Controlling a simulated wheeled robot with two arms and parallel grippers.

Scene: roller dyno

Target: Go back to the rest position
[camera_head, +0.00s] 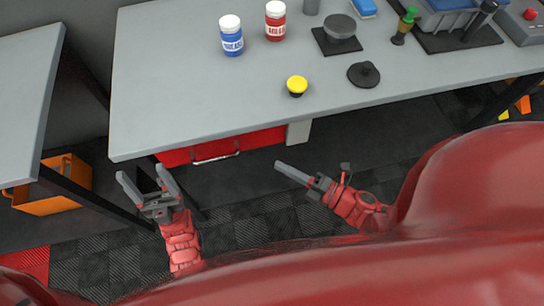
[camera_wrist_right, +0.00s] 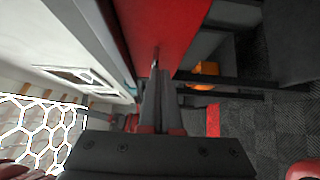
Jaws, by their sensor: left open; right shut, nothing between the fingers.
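My left gripper (camera_head: 146,179) is open and empty, below the front left corner of the grey bench in the head view. My right gripper (camera_head: 278,166) is shut with nothing between its fingers, in front of the bench's front edge and pointing left. In the right wrist view the shut right fingers (camera_wrist_right: 155,85) stand side by side in the middle, with a red surface beyond them. Neither gripper appears to touch anything.
The grey bench (camera_head: 170,100) bears a blue-labelled jar (camera_head: 231,36), a red jar (camera_head: 275,21), a yellow button (camera_head: 297,86) and a black disc (camera_head: 364,75). A red drawer (camera_head: 222,147) sits beneath. Another table (camera_head: 25,95) and an orange bin (camera_head: 55,190) stand left.

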